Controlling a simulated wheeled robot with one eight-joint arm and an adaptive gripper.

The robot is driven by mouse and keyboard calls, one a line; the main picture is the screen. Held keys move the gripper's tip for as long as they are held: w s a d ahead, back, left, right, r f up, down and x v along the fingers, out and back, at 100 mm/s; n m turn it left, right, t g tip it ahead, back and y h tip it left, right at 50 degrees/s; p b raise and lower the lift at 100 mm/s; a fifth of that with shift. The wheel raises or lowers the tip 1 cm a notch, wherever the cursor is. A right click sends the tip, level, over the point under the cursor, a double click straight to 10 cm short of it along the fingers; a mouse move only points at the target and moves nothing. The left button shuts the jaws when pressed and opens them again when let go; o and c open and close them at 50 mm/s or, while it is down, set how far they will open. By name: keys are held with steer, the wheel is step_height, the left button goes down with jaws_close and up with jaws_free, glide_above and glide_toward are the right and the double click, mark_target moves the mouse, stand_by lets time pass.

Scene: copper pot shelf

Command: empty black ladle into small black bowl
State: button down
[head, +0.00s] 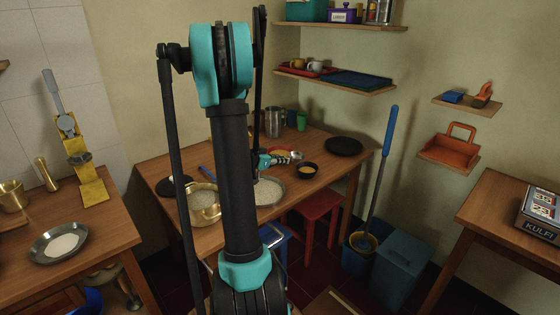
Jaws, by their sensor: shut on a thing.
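My arm hides part of the table to the left.
A brass pot (203,203) and the wide pan (268,191) are near the table's front edge. A metal tumbler (274,122) and green cup (301,121) stand behind. A black plate (343,146) lies at right. Free tabletop lies between bowl and plate.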

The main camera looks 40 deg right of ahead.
steer(key=shift+r, duration=3)
